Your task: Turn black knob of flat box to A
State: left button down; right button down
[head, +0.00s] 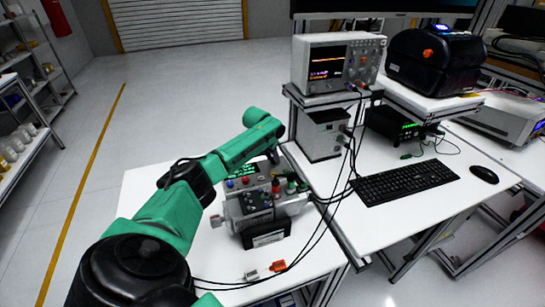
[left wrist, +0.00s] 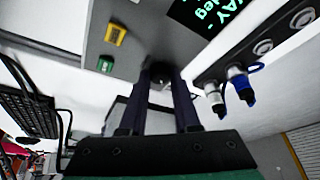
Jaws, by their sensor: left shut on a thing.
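The flat box shows in the left wrist view as a grey panel (left wrist: 135,40) with a dark display (left wrist: 207,15) in green characters, cut off by the frame edge. The black knob (left wrist: 161,75) is between the fingertips of my left gripper (left wrist: 162,82), which is shut on it. In the head view my left gripper (head: 272,157) reaches down at the back of the grey equipment, and the knob is hidden there. I cannot read any A mark or the knob's pointer. My right gripper is not in view.
A yellow button (left wrist: 115,35) and a green button (left wrist: 106,63) sit beside the knob. Blue-ringed connectors (left wrist: 240,83) are on the other side. Black cables run along the white table (head: 145,185). A keyboard (head: 405,182) and an oscilloscope (head: 335,62) are to the right.

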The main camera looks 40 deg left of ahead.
pick_arm(q)
jog(key=shift+d+r+n+y+p, duration=0.1)
jog(key=shift+r+n+y+p, duration=0.1)
jog(key=shift+n+p, duration=0.4)
jog(key=shift+d+r+n+y+p, duration=0.1)
jog(key=shift+n+y+p, duration=0.1)
jog(key=shift+n+p, duration=0.4)
jog(key=shift+f+n+y+p, duration=0.15)
jog(key=shift+n+y+p, duration=0.15)
jog(key=shift+n+p, duration=0.4)
jog(key=shift+w+f+n+g+y, duration=0.15)
jog(key=shift+n+g+y, duration=0.3)
jog(key=shift+n, duration=0.75)
jog(key=shift+d+n+g+y, duration=0.1)
jog(key=shift+n+g+y, duration=0.2)
jog(key=shift+n, duration=0.8)
jog(key=c, duration=0.6)
grip_release()
